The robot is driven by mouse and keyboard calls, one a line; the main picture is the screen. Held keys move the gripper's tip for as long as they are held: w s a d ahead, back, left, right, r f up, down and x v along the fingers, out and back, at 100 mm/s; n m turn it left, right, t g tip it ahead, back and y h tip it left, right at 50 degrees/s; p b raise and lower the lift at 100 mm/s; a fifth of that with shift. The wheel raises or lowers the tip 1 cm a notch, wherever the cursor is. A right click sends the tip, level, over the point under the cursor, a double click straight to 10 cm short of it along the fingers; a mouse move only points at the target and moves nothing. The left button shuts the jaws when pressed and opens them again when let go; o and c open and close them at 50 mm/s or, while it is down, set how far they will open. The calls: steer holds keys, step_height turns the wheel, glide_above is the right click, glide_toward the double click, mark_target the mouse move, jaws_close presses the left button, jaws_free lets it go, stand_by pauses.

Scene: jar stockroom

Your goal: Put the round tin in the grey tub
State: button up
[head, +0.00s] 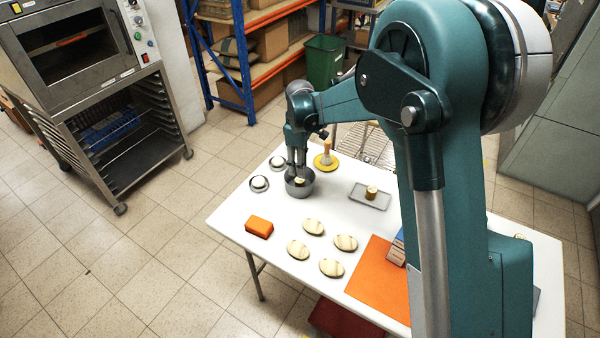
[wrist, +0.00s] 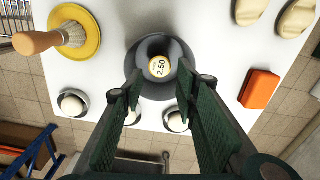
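A small round tin (wrist: 159,67) with a pale top marked "2.50" sits inside the dark grey tub (wrist: 180,48). The tub (head: 300,191) stands near the far left part of the white table, with the tin (head: 299,182) showing in its mouth. My gripper (head: 297,172) points down over the tub. In the wrist view my gripper (wrist: 160,78) is open, its two green pads apart on either side of the tin's line of sight, with nothing held between them. Its exact height above the tin is hard to tell.
A grey tray (head: 383,201) holds a similar small gold item (head: 371,192). A brush stands on a yellow dish (head: 319,164). An orange block (head: 259,227), several pale ovals (head: 298,249) and an orange mat (head: 380,282) lie nearer.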

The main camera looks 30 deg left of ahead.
steer(key=shift+r, duration=1.65)
steer(key=d+r+m+t, duration=0.1)
steer(key=d+r+m, duration=0.2)
steer(key=d+r, duration=0.65)
steer(key=s+d+r+m+t+y, duration=0.1)
steer(key=d+r+m, duration=0.25)
steer(key=d, duration=1.05)
steer(key=d+r+m+t, duration=0.1)
steer(key=d+r+m, duration=0.1)
steer(key=d+r, duration=0.7)
steer(key=s+d+f+m+t, duration=0.1)
steer(key=s+d+m, duration=0.4)
steer(key=s+d, duration=0.6)
steer(key=s+d+f+m+t+h, duration=0.1)
steer(key=s+d+m+t, duration=0.2)
steer(key=s+d, duration=0.9)
steer(key=d+m, duration=0.3)
steer(key=d, duration=0.6)
steer(key=shift+d, duration=0.2)
